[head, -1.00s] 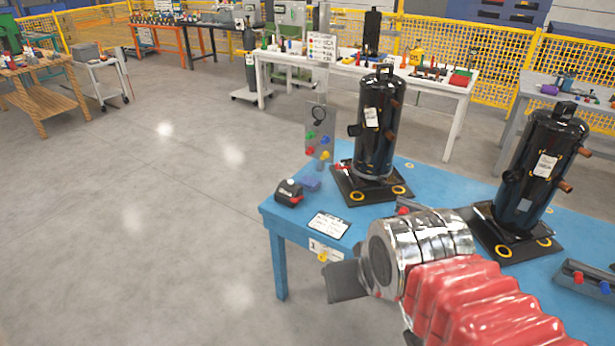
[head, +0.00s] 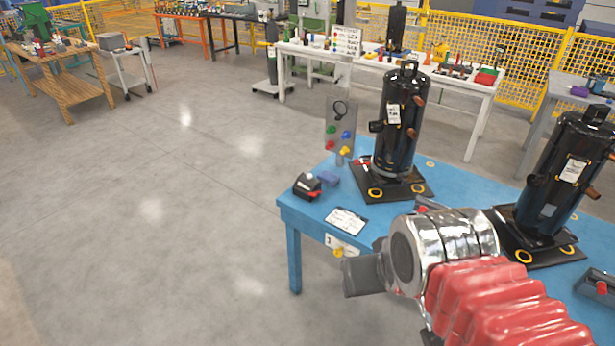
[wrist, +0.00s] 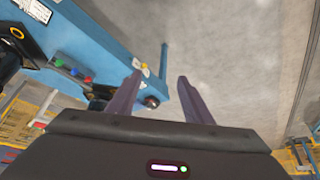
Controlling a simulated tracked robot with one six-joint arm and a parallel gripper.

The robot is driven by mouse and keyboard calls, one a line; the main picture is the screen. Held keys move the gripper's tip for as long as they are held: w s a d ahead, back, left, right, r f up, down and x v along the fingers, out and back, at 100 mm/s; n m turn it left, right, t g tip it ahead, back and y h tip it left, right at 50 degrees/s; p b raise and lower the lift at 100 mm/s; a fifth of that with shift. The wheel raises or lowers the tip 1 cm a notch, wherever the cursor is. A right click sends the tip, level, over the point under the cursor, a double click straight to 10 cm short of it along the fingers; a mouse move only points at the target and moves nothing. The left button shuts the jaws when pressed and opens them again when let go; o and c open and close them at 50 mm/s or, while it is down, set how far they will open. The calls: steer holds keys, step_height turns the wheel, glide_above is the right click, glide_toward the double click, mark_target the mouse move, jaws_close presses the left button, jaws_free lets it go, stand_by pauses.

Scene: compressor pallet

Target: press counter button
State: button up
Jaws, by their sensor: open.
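A small black device with a red part (head: 307,186), possibly the counter, sits on the near left corner of the blue table (head: 287,204) in the head view. Its button is too small to tell apart. My gripper (head: 362,275) is off the table's front edge, nearer the camera and apart from the device. In the head view its fingers are mostly hidden. In the wrist view my gripper (wrist: 159,78) shows two spread, empty fingers. A dark object with red (wrist: 151,101) shows between them, farther off; I cannot be sure it is the same device.
A panel with coloured knobs (head: 340,128) stands behind the device. A tall black compressor (head: 402,125) and a second one (head: 562,185) stand on dark base plates. A labelled card (head: 346,221) lies at the front. A yellow knob (head: 338,252) is below the edge. The floor left is clear.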

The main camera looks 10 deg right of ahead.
steer(key=shift+c, duration=0.5)
jaws_close()
stand_by(1.1)
